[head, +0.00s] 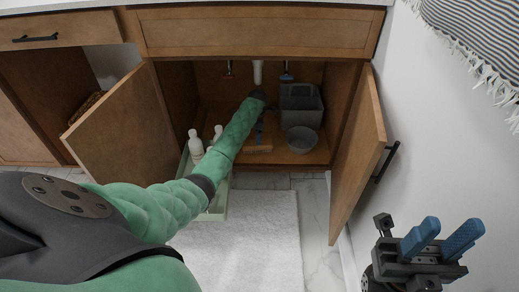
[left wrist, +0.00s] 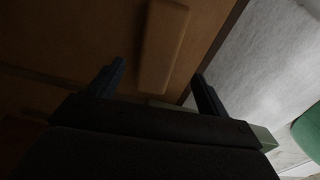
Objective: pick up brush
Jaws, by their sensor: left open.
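The brush (head: 257,149) looks like a pale wooden block lying on the floor of the open cabinet under the sink. In the left wrist view the brush (left wrist: 163,40) lies ahead, between the lines of the two fingers. My left gripper (head: 259,134) reaches into the cabinet just behind and above the brush, partly hidden by its arm and shadow. Its fingers (left wrist: 158,72) are apart, with the brush's near end close to the gap; contact cannot be told. My right gripper (head: 443,237) is open and empty, outside the cabinet at the lower right.
The cabinet doors (head: 122,128) and (head: 359,150) stand open on both sides. A grey bin (head: 300,105) and a round grey bucket (head: 302,139) stand right of the brush. A green tray (head: 219,211) with white bottles (head: 195,143) sits left, partly under my arm. A white mat (head: 260,235) lies in front.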

